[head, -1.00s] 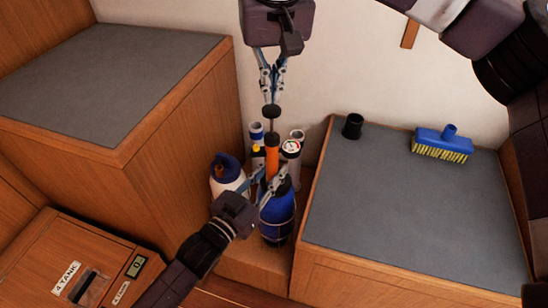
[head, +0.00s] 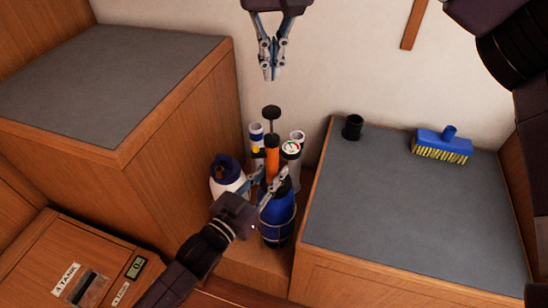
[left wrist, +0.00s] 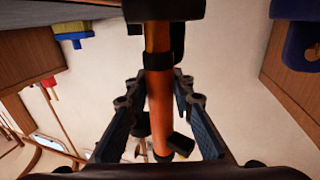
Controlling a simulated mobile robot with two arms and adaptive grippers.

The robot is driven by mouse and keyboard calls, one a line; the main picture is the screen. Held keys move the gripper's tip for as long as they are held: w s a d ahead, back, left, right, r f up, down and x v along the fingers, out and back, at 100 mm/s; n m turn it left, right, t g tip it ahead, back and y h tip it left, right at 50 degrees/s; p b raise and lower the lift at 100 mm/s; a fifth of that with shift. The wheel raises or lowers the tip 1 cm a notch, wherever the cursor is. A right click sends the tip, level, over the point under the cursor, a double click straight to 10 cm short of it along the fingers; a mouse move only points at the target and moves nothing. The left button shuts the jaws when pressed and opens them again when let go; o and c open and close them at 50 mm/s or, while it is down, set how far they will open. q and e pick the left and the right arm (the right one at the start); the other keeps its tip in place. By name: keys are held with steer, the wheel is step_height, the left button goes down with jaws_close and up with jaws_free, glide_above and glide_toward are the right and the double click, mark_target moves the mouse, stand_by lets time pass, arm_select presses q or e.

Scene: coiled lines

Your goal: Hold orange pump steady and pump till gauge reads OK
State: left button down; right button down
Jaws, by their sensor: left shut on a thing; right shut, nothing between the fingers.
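The orange pump (head: 272,157) stands upright among cylinders, its black handle (head: 271,112) raised on a thin rod. My left gripper (head: 273,182) is shut on the pump's orange barrel. In the left wrist view the barrel (left wrist: 159,105) runs between the fingers. My right gripper (head: 271,76) is shut and empty, above the handle with a clear gap. A round white-faced gauge (head: 291,148) sits just right of the pump; its needle is too small to read. The pump's lower end is hidden by my left gripper and the blue cylinder.
A blue cylinder (head: 277,222) stands in front, a white bottle with a blue top (head: 228,176) to the left. A wooden cabinet (head: 185,165) and a grey-topped counter (head: 400,220) flank the niche. A black cup (head: 352,127) and blue brush (head: 442,144) sit on the counter.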

arm_select(q)
steer(key=c, duration=1.6)
jaws_free()
steer(key=shift+s, duration=0.1)
